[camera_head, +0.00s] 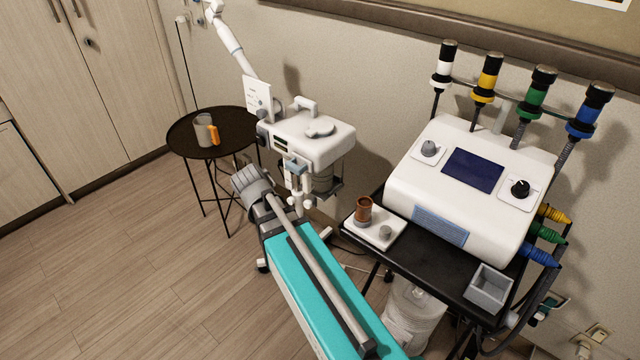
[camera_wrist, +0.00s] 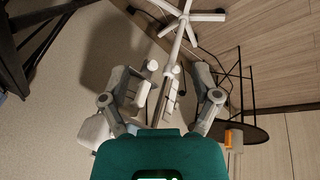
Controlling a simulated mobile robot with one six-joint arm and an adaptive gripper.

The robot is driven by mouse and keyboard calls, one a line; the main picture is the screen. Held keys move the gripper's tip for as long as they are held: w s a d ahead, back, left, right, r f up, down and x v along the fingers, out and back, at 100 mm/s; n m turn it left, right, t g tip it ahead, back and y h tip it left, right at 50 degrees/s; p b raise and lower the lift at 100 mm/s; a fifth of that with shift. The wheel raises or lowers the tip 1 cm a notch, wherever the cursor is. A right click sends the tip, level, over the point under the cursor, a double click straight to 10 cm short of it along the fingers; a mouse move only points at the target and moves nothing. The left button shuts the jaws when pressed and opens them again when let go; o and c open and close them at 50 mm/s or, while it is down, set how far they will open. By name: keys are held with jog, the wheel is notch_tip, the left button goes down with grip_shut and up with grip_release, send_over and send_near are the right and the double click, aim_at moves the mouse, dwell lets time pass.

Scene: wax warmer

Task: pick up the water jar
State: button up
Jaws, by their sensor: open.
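A grey jar with an orange handle (camera_head: 205,131), which I take for the water jar, stands upright on a small round dark table (camera_head: 183,143). In the wrist view its orange handle (camera_wrist: 232,139) shows at the lower right, beside the tabletop (camera_wrist: 254,134). My gripper (camera_wrist: 160,78) is open in the wrist view, its two grey fingers spread wide with no jar between them. The jar is off to the right, outside the right finger. Where the fingertips lie in the head view, I cannot tell.
A white machine (camera_head: 308,137) on a stand is close to the right of the round table. Its legged white base (camera_wrist: 192,17) shows in the wrist view. A white console (camera_head: 465,185) with coloured probes sits on a black cart at the right. Wooden floor left of the table is clear.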

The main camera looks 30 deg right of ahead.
jog(key=w+d+f+m+t+h+b, duration=0.2)
jog(key=w+d+f+m+h+b, duration=0.3)
jog(key=w+b, duration=0.25)
jog(key=m+t+h+b, duration=0.2)
jog(key=m+h+b, duration=0.25)
jog(key=b, duration=0.25)
send_near(304, 183)
jog(key=r, duration=0.1)
jog(key=shift+a+r, duration=0.1)
jog(key=shift+a, duration=0.25)
jog(key=shift+d, duration=0.1)
jog(key=shift+y, duration=0.25)
jog(key=b+x, duration=0.3)
jog(key=x, duration=0.4)
jog(key=shift+f, duration=0.25)
jog(key=shift+w+d+f+b, duration=0.15)
jog(key=shift+d+b, duration=0.15)
jog(key=shift+d, duration=0.35)
